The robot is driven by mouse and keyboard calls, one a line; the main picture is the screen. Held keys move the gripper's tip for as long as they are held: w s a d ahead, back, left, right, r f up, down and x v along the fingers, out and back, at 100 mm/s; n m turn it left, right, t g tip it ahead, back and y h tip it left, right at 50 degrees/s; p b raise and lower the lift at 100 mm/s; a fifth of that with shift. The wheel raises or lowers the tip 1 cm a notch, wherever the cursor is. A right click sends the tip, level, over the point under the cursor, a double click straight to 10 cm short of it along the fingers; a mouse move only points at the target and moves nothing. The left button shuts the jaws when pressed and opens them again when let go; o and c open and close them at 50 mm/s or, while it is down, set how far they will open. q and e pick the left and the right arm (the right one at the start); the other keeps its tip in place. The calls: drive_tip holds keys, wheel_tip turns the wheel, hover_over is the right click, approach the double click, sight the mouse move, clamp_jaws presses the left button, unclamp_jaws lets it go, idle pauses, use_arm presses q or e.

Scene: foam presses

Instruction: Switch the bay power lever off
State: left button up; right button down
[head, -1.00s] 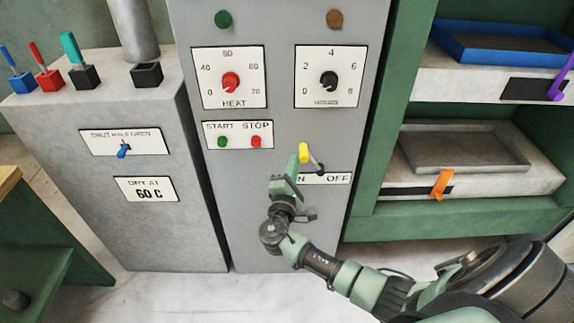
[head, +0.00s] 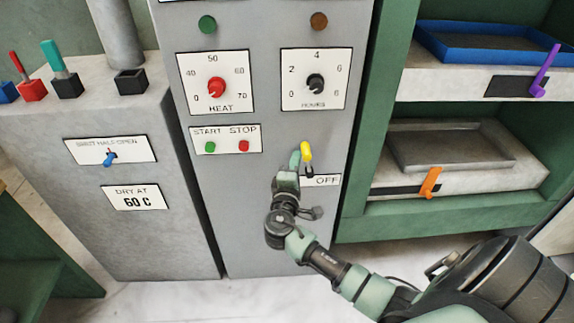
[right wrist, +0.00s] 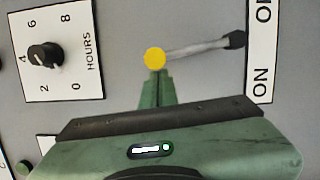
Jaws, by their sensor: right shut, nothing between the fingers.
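The bay power lever (head: 307,152) has a yellow knob, a grey shaft and a black pivot on the grey panel. It stands nearly upright, leaning slightly left, toward the ON side. Its plate (head: 326,180) shows OFF at the right; my gripper hides ON in the head view. The right wrist view shows the lever's knob (right wrist: 155,58) and both words on the plate (right wrist: 262,50). My right gripper (head: 295,160) is shut and empty. Its fingertips (right wrist: 157,78) are at the left side of the knob, seemingly touching it. My left gripper is not in view.
Above the lever are the HOURS dial (head: 316,83), the HEAT dial (head: 215,86) and the START/STOP plate (head: 226,140). A shelf with a blue tray (head: 430,40) and a grey tray (head: 400,160) stands right. A grey cabinet (head: 150,240) with small levers stands left.

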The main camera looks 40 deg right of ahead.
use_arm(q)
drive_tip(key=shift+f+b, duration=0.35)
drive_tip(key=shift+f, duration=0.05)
use_arm(e)
drive_tip(key=s+d+m+y, duration=0.1)
drive_tip(key=s+d+m, duration=0.3)
drive_tip(key=d+m, duration=0.3)
drive_tip(key=shift+s+d+r+m+g+y, duration=0.25)
drive_tip(key=shift+s+r+m+g+y, duration=0.05)
drive_tip(key=shift+s+m+y, duration=0.1)
